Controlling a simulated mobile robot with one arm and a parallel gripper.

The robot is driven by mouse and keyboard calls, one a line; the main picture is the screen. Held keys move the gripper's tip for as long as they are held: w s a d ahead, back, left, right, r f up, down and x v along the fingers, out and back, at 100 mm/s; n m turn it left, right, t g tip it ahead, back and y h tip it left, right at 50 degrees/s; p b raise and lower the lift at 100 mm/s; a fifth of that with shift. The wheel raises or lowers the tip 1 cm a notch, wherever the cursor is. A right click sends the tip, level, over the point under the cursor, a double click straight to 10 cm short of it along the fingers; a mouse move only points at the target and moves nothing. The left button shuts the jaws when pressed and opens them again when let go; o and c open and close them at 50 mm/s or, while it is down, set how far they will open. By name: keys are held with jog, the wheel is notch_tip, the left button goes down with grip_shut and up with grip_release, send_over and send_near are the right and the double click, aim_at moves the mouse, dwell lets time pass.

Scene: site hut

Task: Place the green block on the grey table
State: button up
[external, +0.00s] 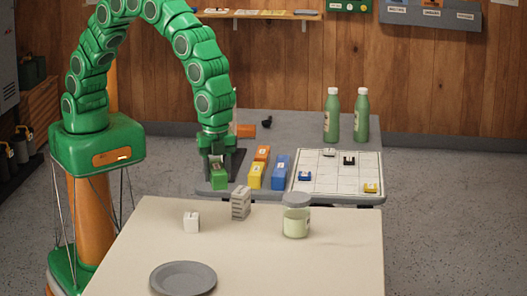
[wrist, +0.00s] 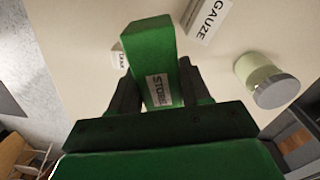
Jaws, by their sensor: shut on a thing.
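The green block (external: 219,180) is between the fingers of my gripper (external: 216,160), which is shut on it. In the wrist view the block (wrist: 152,50) stands out between the two dark fingertips (wrist: 158,75), with a white label on its side. The grey table (external: 268,122) is at the back, beyond the cream table. In the external view the block shows against the left front part of the grey table, left of a yellow block (external: 256,175). I cannot tell whether its underside touches the tabletop.
Orange (external: 262,154) and blue (external: 280,172) blocks and a white grid board (external: 330,185) take up the grey table's front. Green bottles (external: 332,115) stand behind. The cream table (external: 335,262) holds a jar (external: 296,217), gauze box (external: 241,204), white cube (external: 191,222) and plate (external: 183,278).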

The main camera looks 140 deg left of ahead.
jog(key=s+a+n, duration=0.5)
jog(key=a+n, duration=0.3)
jog(key=a, duration=0.4)
jog(key=s+a+f+n, duration=0.1)
jog(key=s+a+n, duration=0.5)
jog(key=a, duration=0.6)
jog(key=s+a+f+n, duration=0.1)
jog(key=s+a+n, duration=0.4)
jog(key=a+n, duration=0.5)
jog(key=shift+s+a+n, duration=0.15)
jog(key=shift+s+a, duration=0.05)
jog(key=shift+a, duration=0.55)
jog(key=shift+s+a+n, duration=0.15)
jog(key=shift+a, duration=0.55)
jog(key=s+a+n, duration=0.7)
jog(key=s+a, duration=0.1)
jog(key=s, duration=0.1)
jog(key=shift+a+f, duration=0.1)
jog(key=shift+f, duration=5.15)
jog(key=shift+f, duration=0.15)
jog(key=o, duration=1.1)
jog(key=shift+o, duration=0.2)
